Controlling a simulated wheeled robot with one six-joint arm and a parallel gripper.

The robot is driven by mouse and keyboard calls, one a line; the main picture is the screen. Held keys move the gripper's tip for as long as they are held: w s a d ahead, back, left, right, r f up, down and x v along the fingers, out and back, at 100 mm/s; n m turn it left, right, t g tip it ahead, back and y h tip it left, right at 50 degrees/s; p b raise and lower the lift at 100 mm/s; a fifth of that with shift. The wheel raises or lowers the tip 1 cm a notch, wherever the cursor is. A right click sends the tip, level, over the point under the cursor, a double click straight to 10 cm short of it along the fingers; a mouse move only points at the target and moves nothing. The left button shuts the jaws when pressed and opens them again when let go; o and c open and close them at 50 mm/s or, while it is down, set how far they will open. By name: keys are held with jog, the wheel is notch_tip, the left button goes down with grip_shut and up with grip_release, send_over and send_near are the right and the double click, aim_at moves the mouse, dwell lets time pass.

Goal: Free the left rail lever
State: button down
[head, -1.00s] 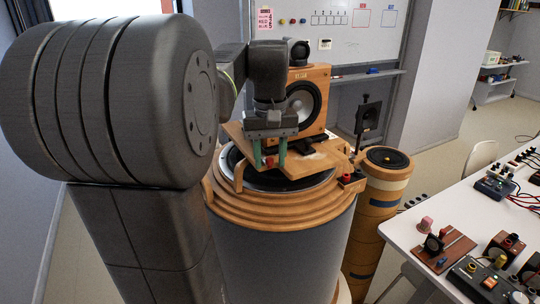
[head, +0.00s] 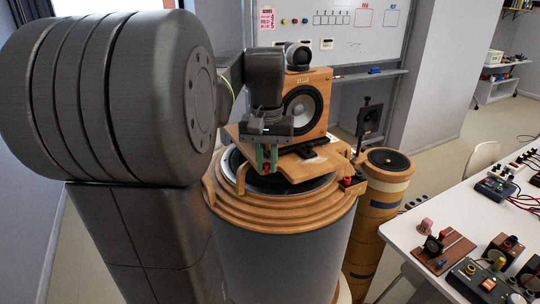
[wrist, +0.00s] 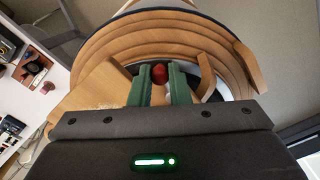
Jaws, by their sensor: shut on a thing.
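The left rail lever, with a round red knob (wrist: 159,73) and a pale stem, stands at the edge of the wooden board (head: 310,162). My gripper (head: 267,160) is shut on the lever from above. Its green fingers sit on both sides of the lever in the wrist view (wrist: 159,88), with the knob showing just past the fingertips. The fingers hide most of the lever in the head view. A wooden speaker (head: 304,103) with a grey cone stands on the board, behind my gripper.
The board lies over a large grey drum (head: 280,245) with stepped wooden rings and a dark round opening. A shorter wooden column (head: 378,205) stands to its right. A white table (head: 408,235) with electrical boxes is farther right.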

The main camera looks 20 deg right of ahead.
jog(key=a+m+p, duration=0.1)
jog(key=m, duration=0.2)
jog(key=w+a+m+p, duration=0.1)
jog(key=m+p, duration=0.1)
jog(key=m, duration=0.2)
jog(key=w+a+m+p, duration=0.1)
jog(key=m, duration=0.2)
jog(key=shift+w+r+m+p, duration=0.1)
jog(key=shift+w+m+p, duration=0.2)
jog(key=shift+m, duration=0.1)
dwell(0.3)
jog(key=c, duration=1.4)
grip_release()
jog(key=shift+o, duration=0.2)
notch_tip(320, 180, up, 14)
jog(key=shift+f, duration=0.2)
